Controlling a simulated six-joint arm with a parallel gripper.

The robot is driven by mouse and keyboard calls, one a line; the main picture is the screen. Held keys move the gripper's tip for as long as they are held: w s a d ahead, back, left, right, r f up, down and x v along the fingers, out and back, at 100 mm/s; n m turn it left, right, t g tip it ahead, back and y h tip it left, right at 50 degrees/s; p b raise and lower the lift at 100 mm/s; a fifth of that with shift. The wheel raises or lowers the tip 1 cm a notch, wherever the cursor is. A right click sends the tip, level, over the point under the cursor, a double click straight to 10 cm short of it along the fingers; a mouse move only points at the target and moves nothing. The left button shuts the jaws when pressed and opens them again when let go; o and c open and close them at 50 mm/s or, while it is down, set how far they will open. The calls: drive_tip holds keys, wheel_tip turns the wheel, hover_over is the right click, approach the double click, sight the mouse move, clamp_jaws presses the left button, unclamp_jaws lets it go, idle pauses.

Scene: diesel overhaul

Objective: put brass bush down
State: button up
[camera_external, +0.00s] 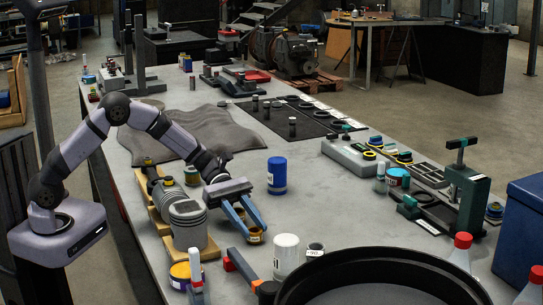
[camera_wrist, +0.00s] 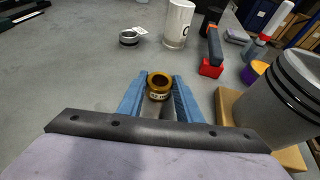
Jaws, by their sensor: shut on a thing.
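My gripper (camera_external: 250,228) has two blue fingers and is shut on the brass bush (camera_external: 256,237).
A grey ribbed piston (camera_external: 187,224) stands on a wooden block close beside my gripper. A white cylinder (camera_external: 286,255), a small labelled ring (camera_external: 315,250) and a red-and-black tool (camera_external: 245,270) are near. A blue can (camera_external: 277,175) stands behind. Bare bench lies to the right.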

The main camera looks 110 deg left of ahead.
drive_tip(key=shift+f, duration=0.1)
drive_tip(key=o, duration=1.2)
drive_tip(key=shift+r, duration=0.2)
drive_tip(key=b+v, duration=0.1)
drive_tip(key=v, duration=1.1)
drive_tip(key=shift+r, duration=0.1)
